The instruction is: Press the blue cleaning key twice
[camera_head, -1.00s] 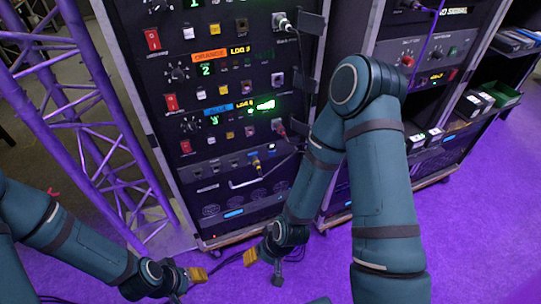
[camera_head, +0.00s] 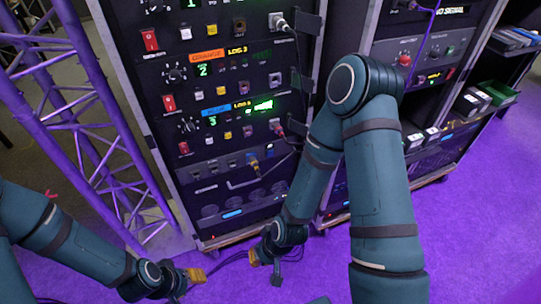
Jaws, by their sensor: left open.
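The front rack (camera_head: 120,70) carries stacked control panels. One panel has a blue label (camera_head: 215,108), a green digit and a lit green display (camera_head: 263,104). Below them are a knob (camera_head: 187,126), a white key (camera_head: 211,139), a yellow key (camera_head: 228,135) and a brownish key (camera_head: 248,131). I cannot tell which of these is the cleaning key. My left gripper (camera_head: 197,275) is open, low in front of the rack and well below the panel. My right gripper (camera_head: 253,258) is low beside it, apart from the rack; its jaws are too small to judge.
An orange-labelled panel (camera_head: 207,56) with similar keys sits above. A cable (camera_head: 290,140) and a grey handle (camera_head: 245,183) stick out at the front. A purple truss (camera_head: 85,120) stands left, a second rack (camera_head: 425,50) right. The purple floor (camera_head: 480,220) is clear at right.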

